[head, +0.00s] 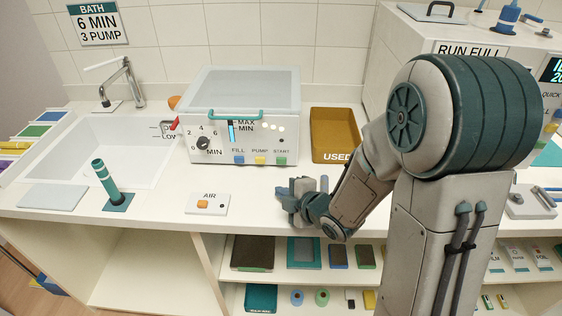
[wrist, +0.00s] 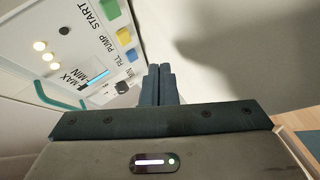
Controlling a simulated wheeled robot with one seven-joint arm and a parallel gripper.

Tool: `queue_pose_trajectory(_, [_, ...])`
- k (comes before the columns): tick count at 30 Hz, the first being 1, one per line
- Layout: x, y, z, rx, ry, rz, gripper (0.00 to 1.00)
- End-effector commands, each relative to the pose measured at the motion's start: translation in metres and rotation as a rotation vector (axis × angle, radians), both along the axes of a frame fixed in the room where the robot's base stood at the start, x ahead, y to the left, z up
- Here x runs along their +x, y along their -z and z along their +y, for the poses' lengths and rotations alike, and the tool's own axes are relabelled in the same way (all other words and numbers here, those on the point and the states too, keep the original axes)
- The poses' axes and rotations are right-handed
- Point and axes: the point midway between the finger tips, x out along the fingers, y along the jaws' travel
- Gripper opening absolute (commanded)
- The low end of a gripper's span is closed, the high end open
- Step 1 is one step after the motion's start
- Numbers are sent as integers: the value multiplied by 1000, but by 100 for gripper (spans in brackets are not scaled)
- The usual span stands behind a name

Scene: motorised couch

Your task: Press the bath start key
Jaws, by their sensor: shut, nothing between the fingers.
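The bath box (head: 226,130) stands on the counter, with a clear lid and a white front panel. Its front carries a row of keys: blue FILL (head: 239,160), yellow PUMP (head: 261,160) and the green START key (head: 281,161). In the wrist view the panel appears turned, with the green START key (wrist: 110,8) at the top edge, left of my fingertips, beyond the yellow PUMP key (wrist: 123,36) and blue FILL key (wrist: 131,55). My gripper (head: 290,190) is shut and empty, in front of the panel near its right side. Its closed fingers (wrist: 161,72) are apart from the START key.
A mustard USED tray (head: 335,157) stands right of the box. The AIR switch plate (head: 207,204) lies on the counter front. A sink (head: 140,135) with a tap is at left. A wall sign (head: 98,23) reads BATH 6 MIN 3 PUMP. Stocked shelves are below.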

Motion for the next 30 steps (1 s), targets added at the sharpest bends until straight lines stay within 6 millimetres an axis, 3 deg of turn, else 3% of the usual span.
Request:
queue_pose_trajectory(18, [75, 1, -3, 0, 2, 0, 0])
queue_pose_trajectory(30, [84, 0, -3, 0, 1, 1, 0])
